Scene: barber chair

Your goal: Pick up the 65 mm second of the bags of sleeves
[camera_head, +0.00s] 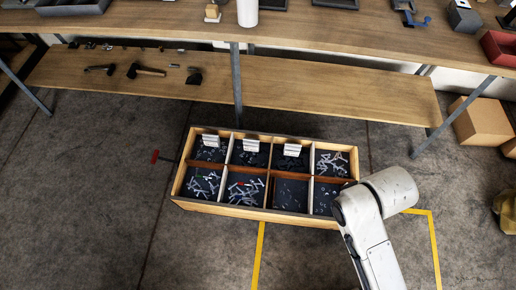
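A wooden crate (268,216) stands on the floor, split by thin walls into two rows of compartments. The compartments hold small grey metal parts, such as those at the front left (205,184) and the back right (331,162). White cards or packets stand in three back compartments, one at the left (210,141), one beside it (250,145) and one further right (292,150). I cannot tell which thing is a bag of sleeves or a 65 mm one. My white arm covers the crate's right front corner. My gripper does not show.
A workbench (330,32) with a lower shelf (300,88) runs behind the crate. A hammer (146,70) lies on the shelf. Cardboard boxes (483,122) stand at the right. The floor at the front left is clear.

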